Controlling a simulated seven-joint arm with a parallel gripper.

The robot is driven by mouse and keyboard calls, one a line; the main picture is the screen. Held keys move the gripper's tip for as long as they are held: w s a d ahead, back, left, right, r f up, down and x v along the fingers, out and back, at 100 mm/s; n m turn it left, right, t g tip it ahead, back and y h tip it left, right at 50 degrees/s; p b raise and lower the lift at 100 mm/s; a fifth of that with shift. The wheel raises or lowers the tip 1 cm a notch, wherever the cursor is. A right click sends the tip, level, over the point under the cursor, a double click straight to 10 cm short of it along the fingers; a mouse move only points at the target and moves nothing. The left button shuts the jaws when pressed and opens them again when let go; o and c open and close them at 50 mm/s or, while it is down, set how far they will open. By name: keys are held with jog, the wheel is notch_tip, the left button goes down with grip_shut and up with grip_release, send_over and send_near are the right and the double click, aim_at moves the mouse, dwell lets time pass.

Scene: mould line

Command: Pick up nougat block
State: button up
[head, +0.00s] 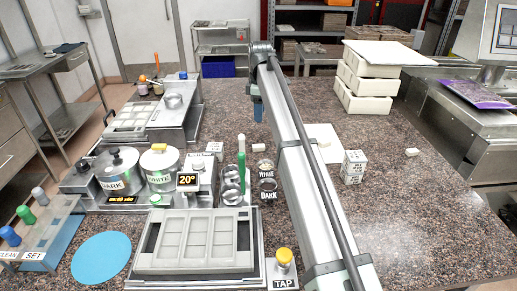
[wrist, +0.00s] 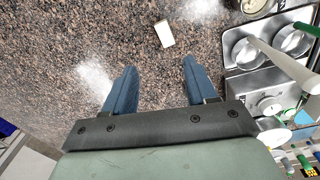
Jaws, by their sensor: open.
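A small cream-white block, which looks like the nougat block (wrist: 165,33), lies flat on the speckled counter in the wrist view, slightly turned. It sits beyond my gripper's fingertips (wrist: 160,64), roughly between their lines in the picture. My gripper is open, its two blue fingers apart with only bare counter between them. In the head view my gripper (head: 258,112) hangs over the far part of the counter, mostly hidden by my arm.
The granite counter (head: 420,215) is mostly clear on the right. A small carton (head: 354,164) and a white sheet (head: 324,142) are beside my arm. White boxes (head: 366,78) are stacked behind.

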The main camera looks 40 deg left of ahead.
aim_at(260, 145)
jog(key=f+n, duration=0.1)
jog(key=f, duration=0.3)
jog(key=f+n, duration=0.1)
jog(key=f, duration=0.9)
jog(key=shift+s+d+n, duration=0.2)
jog(key=shift+n, duration=0.2)
jog(key=shift+c, duration=0.2)
jog(key=shift+r, duration=0.1)
grip_shut()
